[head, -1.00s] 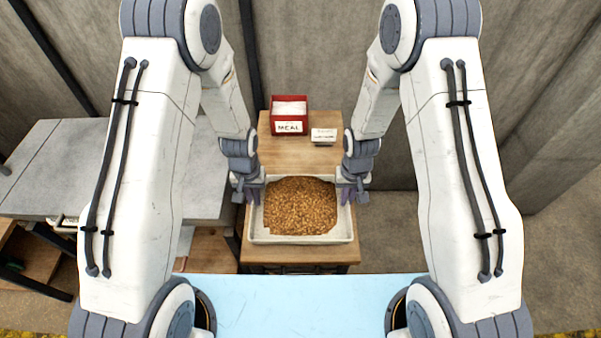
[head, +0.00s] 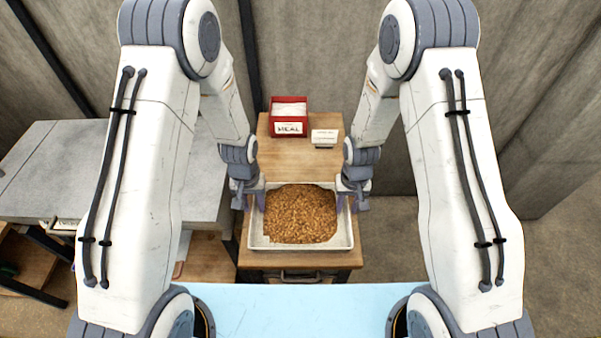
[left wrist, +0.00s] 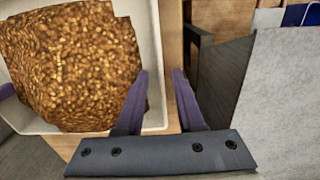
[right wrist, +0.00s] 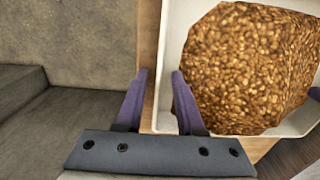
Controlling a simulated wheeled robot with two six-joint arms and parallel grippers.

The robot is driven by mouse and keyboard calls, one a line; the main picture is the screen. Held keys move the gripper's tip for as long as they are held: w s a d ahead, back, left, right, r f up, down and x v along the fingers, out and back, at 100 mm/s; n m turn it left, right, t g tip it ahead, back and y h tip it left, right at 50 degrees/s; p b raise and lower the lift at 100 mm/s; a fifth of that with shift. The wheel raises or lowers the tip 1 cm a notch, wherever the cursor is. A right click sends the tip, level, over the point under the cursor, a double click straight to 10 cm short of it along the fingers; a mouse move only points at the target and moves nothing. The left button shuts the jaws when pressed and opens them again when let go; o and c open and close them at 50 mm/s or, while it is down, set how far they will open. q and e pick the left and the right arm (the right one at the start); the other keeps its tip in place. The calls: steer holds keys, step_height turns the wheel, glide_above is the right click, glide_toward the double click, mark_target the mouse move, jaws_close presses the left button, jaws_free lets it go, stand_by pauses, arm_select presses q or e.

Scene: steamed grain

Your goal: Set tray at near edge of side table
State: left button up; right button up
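The white tray (head: 350,236), filled with brown grain (head: 300,214), rests level on the small wooden side table (head: 275,160), close to its near edge. My left gripper (head: 249,205) is at the tray's left rim, with its fingers apart on either side of it. The left wrist view shows a gap between the purple fingers (left wrist: 162,85) and the rim (left wrist: 154,60). My right gripper (head: 353,203) is at the right rim in the same way. The right wrist view shows its fingers (right wrist: 161,85) apart with the rim (right wrist: 170,60) between them.
A red box labelled MEAL (head: 289,117) and a small white labelled container (head: 324,137) stand at the back of the side table. A grey-topped table (head: 75,165) is at the left. A light blue surface (head: 300,308) lies in front. Corrugated walls stand behind.

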steer(key=shift+r, duration=0.3)
arm_select(q)
step_height(320, 180, up, 11)
steer(key=shift+r, duration=0.2)
arm_select(e)
step_height(320, 180, up, 12)
steer(key=shift+f, duration=0.25)
